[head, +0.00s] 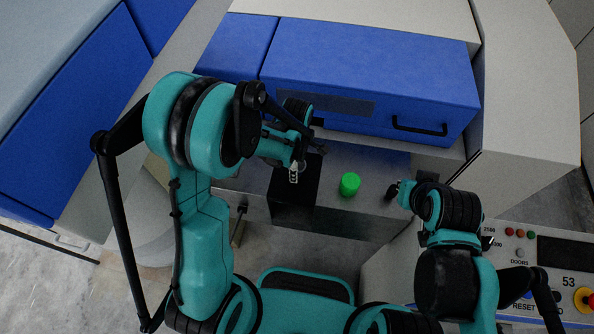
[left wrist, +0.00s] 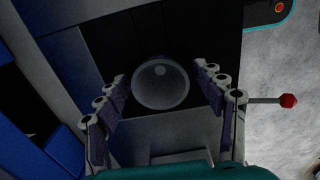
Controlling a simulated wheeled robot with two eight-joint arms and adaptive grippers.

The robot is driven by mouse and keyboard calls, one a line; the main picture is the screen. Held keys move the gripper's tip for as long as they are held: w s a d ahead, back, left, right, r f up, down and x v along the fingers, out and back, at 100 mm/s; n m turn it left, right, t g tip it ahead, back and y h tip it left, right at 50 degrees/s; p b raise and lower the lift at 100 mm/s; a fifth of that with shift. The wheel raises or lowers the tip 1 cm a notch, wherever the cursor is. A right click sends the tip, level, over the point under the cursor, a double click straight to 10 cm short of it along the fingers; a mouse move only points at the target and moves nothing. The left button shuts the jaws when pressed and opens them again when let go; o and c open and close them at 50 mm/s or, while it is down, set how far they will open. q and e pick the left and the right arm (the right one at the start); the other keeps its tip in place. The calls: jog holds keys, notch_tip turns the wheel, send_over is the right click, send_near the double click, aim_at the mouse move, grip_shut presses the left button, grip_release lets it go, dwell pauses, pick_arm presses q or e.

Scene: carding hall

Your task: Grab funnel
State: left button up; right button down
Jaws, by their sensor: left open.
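A round, grey, see-through thing with a circular rim, which looks like the funnel (left wrist: 160,88), sits over a dark surface (left wrist: 215,30) in the left wrist view. My left gripper (left wrist: 161,76) is open, with one finger on each side of the funnel. I cannot tell whether the fingers touch it. In the head view my left gripper (head: 294,172) is over the black panel of the grey machine ledge; I cannot make out the funnel there. My right gripper (head: 399,192) is at the right of the ledge, too small to read its fingers.
A green cylinder (head: 349,185) stands on the grey ledge between my grippers. A blue cabinet front (head: 370,75) with a black handle rises behind. A control panel (head: 535,260) is at the lower right. A red-tipped lever (left wrist: 288,100) sticks out at right in the wrist view.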

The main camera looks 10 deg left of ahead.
pick_arm(q)
jog(key=shift+f, duration=0.5)
jog(key=shift+r, duration=0.1)
jog(key=shift+c, duration=0.3)
jog(key=c, duration=1.3)
